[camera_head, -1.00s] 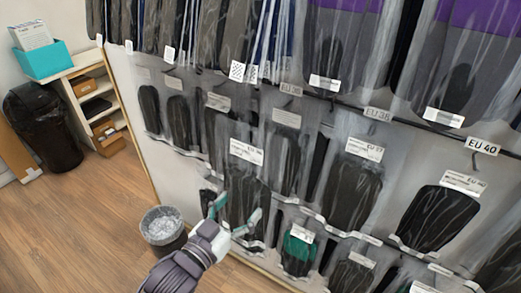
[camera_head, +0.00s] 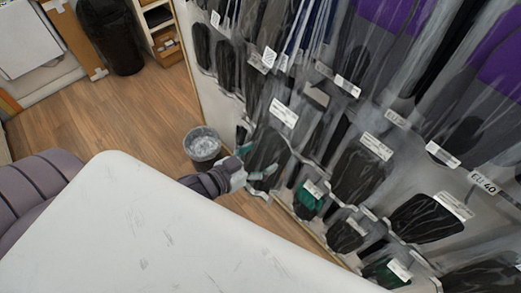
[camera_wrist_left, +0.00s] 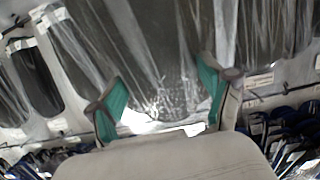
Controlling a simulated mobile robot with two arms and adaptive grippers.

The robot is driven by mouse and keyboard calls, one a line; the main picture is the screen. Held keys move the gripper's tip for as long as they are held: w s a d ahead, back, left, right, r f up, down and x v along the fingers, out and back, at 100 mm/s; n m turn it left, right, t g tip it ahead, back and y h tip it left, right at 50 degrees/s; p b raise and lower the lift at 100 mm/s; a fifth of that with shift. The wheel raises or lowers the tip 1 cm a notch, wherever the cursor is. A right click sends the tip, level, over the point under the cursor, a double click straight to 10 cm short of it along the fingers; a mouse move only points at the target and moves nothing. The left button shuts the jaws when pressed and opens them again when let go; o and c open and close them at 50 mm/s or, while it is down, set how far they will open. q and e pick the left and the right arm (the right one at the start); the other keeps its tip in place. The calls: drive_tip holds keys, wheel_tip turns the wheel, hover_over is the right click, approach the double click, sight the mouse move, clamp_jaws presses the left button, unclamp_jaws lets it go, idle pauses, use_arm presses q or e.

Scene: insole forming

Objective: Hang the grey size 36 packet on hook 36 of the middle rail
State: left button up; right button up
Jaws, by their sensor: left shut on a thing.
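My left gripper (camera_head: 256,160) is shut on a dark grey packet (camera_head: 267,147) in clear plastic with a white label, in front of the rack. In the left wrist view the green-padded fingers (camera_wrist_left: 165,92) grip the sides of the packet (camera_wrist_left: 160,45) near its lower end. The packet hangs slightly tilted, label end up; its printed size is too small to read. A rail tag (camera_head: 323,70) is above it to the right, its text unreadable, and any hook there is hidden by plastic. My right gripper is not in view.
Many bagged insoles hang close around the held packet, including a purple one (camera_head: 385,14) above and a green one (camera_head: 308,203) below. The EU 40 tag (camera_head: 482,182) is at right. A waste bin (camera_head: 203,145) stands left of the gripper. The wooden floor (camera_head: 120,105) is open there.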

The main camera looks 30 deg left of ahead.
use_arm(q)
drive_tip(key=shift+w+d+f, duration=0.1)
drive_tip(key=shift+w+d, duration=0.05)
drive_tip(key=shift+w, duration=0.35)
drive_tip(key=shift+r+b+x, duration=0.2)
drive_tip(key=shift+b+x, duration=0.25)
drive_tip(key=shift+x, duration=0.3)
drive_tip(key=shift+r+b+x, duration=0.15)
drive_tip(key=shift+b+x, duration=0.3)
drive_tip(key=shift+x, duration=0.3)
drive_tip(key=x, duration=0.1)
drive_tip(key=b+x, duration=0.1)
drive_tip(key=x, duration=0.3)
drive_tip(key=shift+w+d+r, duration=0.1)
drive_tip(key=shift+w+r, duration=0.1)
drive_tip(key=shift+r, duration=0.05)
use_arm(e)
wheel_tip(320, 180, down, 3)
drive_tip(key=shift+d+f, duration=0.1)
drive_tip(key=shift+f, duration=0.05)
use_arm(q)
drive_tip(key=shift+f, duration=0.1)
drive_tip(key=o, duration=1.1)
